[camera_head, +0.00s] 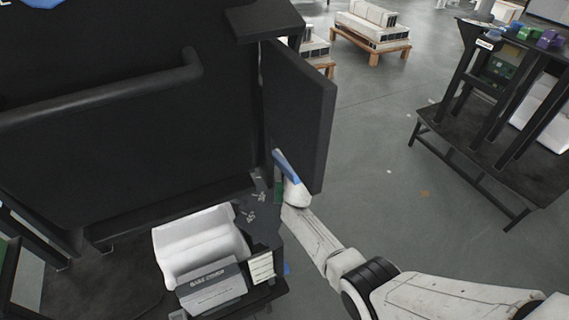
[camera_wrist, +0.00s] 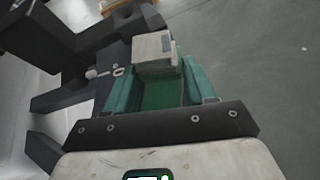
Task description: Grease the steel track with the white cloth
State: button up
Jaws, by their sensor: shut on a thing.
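My gripper (camera_wrist: 160,88) has green fingers and is closed around a pale, block-like folded piece that looks like the white cloth (camera_wrist: 152,52). The cloth sticks out past the fingertips, with a grey patch on its upper right. In the head view my gripper (camera_head: 278,190) is low beside the dark machine, partly behind a black upright panel, and the cloth cannot be made out there. In the wrist view dark metal parts (camera_wrist: 95,72) with a small pale fitting lie just left of the cloth; whether they touch is unclear. I cannot clearly identify the steel track.
The black panel (camera_head: 300,115) stands close above my gripper. A white bin (camera_head: 190,240) and a labelled grey box (camera_head: 212,285) sit at its lower left. A dark workbench (camera_head: 480,150) stands at right, pallets (camera_head: 370,40) behind.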

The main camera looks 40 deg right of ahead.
jog(key=shift+s+d+r+p, duration=0.1)
jog(key=shift+s+p, duration=0.3)
jog(key=shift+p, duration=0.5)
jog(key=shift+w+r+p, duration=0.15)
jog(key=shift+r+p, duration=0.45)
jog(key=shift+r, duration=0.2)
jog(key=shift+r, duration=0.1)
jog(key=shift+r, duration=0.1)
jog(key=s+d+r+p, duration=0.1)
jog(key=s+d+p, duration=0.5)
jog(key=s+d, duration=0.3)
jog(key=shift+s+d+r, duration=0.3)
jog(key=shift+d+r, duration=0.1)
